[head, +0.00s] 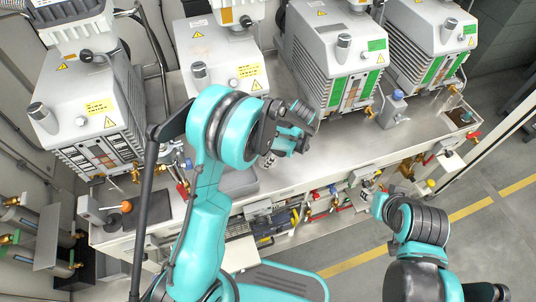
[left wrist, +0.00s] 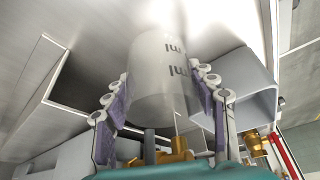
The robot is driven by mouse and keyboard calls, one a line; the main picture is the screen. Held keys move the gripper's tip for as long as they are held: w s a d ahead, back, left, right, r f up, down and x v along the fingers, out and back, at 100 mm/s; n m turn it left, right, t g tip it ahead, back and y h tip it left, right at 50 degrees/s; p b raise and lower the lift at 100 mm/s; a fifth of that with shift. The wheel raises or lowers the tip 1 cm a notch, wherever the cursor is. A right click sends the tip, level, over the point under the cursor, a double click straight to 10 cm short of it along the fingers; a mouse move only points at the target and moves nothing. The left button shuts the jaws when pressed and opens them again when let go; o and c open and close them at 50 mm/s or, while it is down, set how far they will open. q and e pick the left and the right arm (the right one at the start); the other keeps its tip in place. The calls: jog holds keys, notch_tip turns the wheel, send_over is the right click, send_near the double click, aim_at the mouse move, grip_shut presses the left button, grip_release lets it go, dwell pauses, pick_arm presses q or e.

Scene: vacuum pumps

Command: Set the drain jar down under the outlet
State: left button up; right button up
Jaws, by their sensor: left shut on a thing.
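The drain jar (left wrist: 160,80) is a pale translucent cylinder with dark "ml" marks, seen in the left wrist view. It stands between the two purple-padded fingers of my left gripper (left wrist: 165,100), which is shut on it. In the head view my left gripper (head: 290,142) is over the steel bench, in front of the third pump. I cannot make out the jar there. A brass fitting (left wrist: 176,150) shows low in the wrist view, close to the jar; I cannot tell whether it is the outlet. My right gripper (head: 370,194) is at the bench's front edge, its fingers unclear.
Several grey pumps (head: 335,50) stand along the back of the steel bench (head: 325,155). A brass tap (head: 370,112) sits low on the third pump. Valves and pipes fill the space under the bench edge.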

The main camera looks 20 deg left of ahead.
pick_arm(q)
jog(key=shift+f, duration=0.1)
jog(key=o, duration=1.3)
jog(key=shift+c, duration=0.2)
jog(key=v, duration=1.2)
jog(key=shift+a, duration=0.1)
jog(key=s+a+r+m+t+h, duration=0.2)
jog(key=s+a+r+m+t, duration=0.1)
jog(key=s+m, duration=0.5)
jog(key=s+a+r+m+t+h, duration=0.2)
jog(key=s+a+r+m+t, duration=0.2)
jog(key=s+m, duration=0.5)
jog(key=m, duration=0.2)
jog(key=shift+s+r+m+t+h, duration=0.3)
jog(key=shift+t, duration=0.1)
